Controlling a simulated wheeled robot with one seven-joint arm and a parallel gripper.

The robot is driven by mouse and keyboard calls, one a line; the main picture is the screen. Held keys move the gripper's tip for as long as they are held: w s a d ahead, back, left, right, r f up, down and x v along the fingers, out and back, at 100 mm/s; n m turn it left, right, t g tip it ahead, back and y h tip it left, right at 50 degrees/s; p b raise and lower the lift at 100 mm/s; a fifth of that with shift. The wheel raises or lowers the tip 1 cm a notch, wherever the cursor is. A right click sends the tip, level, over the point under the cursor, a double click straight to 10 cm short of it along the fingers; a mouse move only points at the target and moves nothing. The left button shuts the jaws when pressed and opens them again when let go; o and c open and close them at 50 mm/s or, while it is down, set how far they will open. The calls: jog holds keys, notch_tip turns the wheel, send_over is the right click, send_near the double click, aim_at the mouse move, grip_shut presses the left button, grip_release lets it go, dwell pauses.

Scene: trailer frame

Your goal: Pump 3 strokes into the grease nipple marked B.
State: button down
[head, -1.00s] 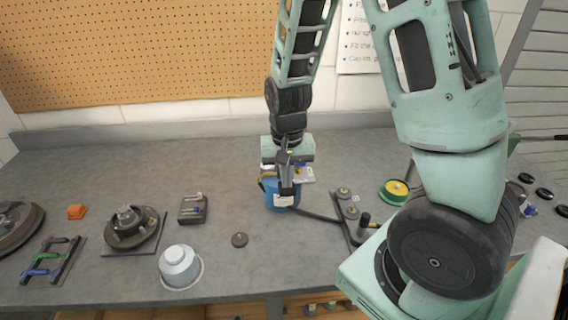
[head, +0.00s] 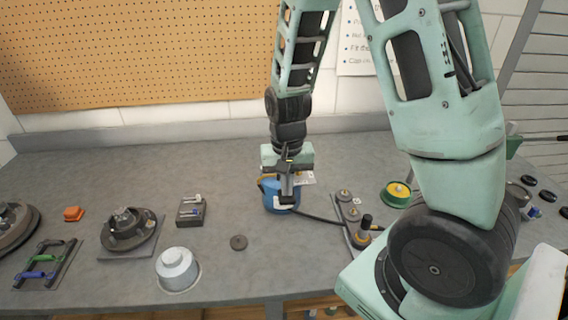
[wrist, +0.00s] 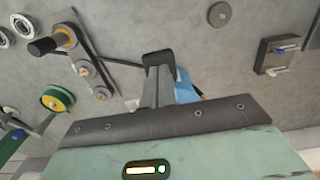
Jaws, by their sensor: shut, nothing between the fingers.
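A blue pump body (head: 270,195) with a pale label stands on the bench, partly hidden by my gripper (head: 287,199). It also shows behind the fingers in the wrist view (wrist: 185,86). My gripper points down, shut and empty, in front of the pump; whether it touches the pump or a lever is unclear. A dark hose (head: 322,219) runs right from the pump to a plate (head: 349,228) with several round fittings. A black upright cylinder (head: 366,222) sits at the plate's near end over a brass-coloured ring (wrist: 66,36). No letter B is readable.
A grey cup-shaped part (head: 177,266), a dark disc (head: 238,242), a hub (head: 127,226) and a small dark block (head: 190,211) lie left. A green-yellow spool (head: 397,192) lies right. Bench behind the pump is clear; a pegboard wall (head: 140,50) stands behind.

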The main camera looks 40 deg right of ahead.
jog(key=shift+w+d+r+p, duration=0.1)
jog(key=shift+w+r+p, duration=0.1)
jog(key=shift+r+p, duration=0.95)
jog(key=shift+w+d+r+p, duration=0.15)
jog(key=shift+r+p, duration=0.85)
jog(key=shift+r, duration=0.1)
jog(key=shift+w+d+r+p, duration=0.1)
jog(key=shift+w+r+p, duration=0.1)
jog(key=shift+r+p, duration=0.95)
jog(key=shift+f, duration=0.2)
jog(key=shift+s+a+f+b, duration=0.1)
jog(key=shift+s+f+b, duration=0.05)
jog(key=shift+f+b, duration=0.35)
jog(key=shift+s+a+f+b, duration=0.1)
jog(key=shift+f+b, duration=0.4)
jog(key=shift+f, duration=0.1)
jog(key=shift+s+f+b, duration=0.15)
jog(key=shift+f+b, duration=0.8)
jog(key=shift+f, duration=0.15)
